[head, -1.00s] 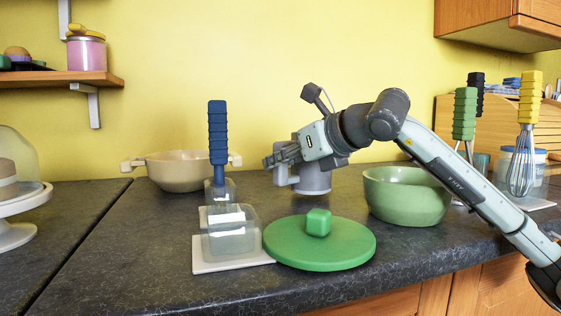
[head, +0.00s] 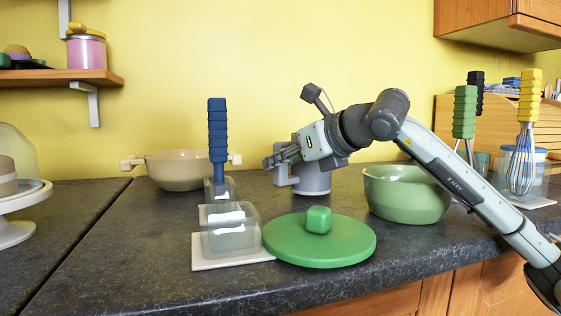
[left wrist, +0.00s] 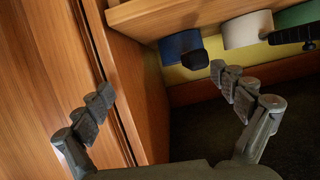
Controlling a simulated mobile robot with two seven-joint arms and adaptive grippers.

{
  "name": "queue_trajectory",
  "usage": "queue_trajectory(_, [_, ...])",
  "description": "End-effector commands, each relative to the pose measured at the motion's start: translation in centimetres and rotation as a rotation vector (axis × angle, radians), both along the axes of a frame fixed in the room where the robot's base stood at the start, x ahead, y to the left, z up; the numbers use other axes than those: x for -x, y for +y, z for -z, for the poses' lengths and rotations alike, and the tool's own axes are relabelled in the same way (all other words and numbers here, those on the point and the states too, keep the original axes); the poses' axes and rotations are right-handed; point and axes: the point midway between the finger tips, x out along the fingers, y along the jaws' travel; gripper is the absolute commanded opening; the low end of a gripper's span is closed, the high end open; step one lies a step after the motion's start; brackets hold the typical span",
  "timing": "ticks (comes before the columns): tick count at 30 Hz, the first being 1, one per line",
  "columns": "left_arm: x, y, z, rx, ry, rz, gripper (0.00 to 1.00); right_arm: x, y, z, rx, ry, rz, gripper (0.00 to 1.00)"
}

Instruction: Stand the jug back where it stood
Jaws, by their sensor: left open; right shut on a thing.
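The grey jug (head: 313,181) is upright at the back of the dark counter in the head view. My right gripper (head: 280,160) is shut on the jug at its left side, where the handle is. The fingers and wrist hide the handle and the upper part of the jug. The jug's base is at or just above the counter; I cannot tell whether it touches. My left gripper (left wrist: 165,90) shows only in the left wrist view, open and empty, near wooden cabinet fronts.
A green bowl (head: 408,199) stands right of the jug, under my right arm. A green lid (head: 345,245) lies in front, beside a clear container (head: 230,238) on a white board. A beige bowl (head: 175,172) and a blue-handled utensil (head: 217,130) are to the left.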

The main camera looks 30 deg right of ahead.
Motion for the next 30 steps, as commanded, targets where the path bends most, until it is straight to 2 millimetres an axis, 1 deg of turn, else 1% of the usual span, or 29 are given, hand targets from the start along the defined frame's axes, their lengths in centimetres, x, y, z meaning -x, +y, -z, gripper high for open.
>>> queue_trajectory(21, [0.00, 0.00, 0.91, 0.000, 0.000, 0.000, 0.96, 0.00, 0.01, 0.88, 0.000, -0.001, 0.000, 0.00])
queue_trajectory(27, [0.00, 0.00, 0.84, 0.000, 0.000, 0.000, 0.96, 0.00, 0.01, 0.81, 0.000, -0.001, 0.000, 0.00])
queue_trajectory(28, [0.00, 0.00, 0.84, 0.000, 0.000, 0.000, 0.96, 0.00, 0.01, 0.81, 0.000, -0.001, 0.000, 0.20])
queue_trajectory(30, [0.00, -0.01, 0.84, 0.000, 0.000, 0.000, 0.96, 0.00, 0.01, 0.81, 0.000, -0.001, 0.000, 0.29])
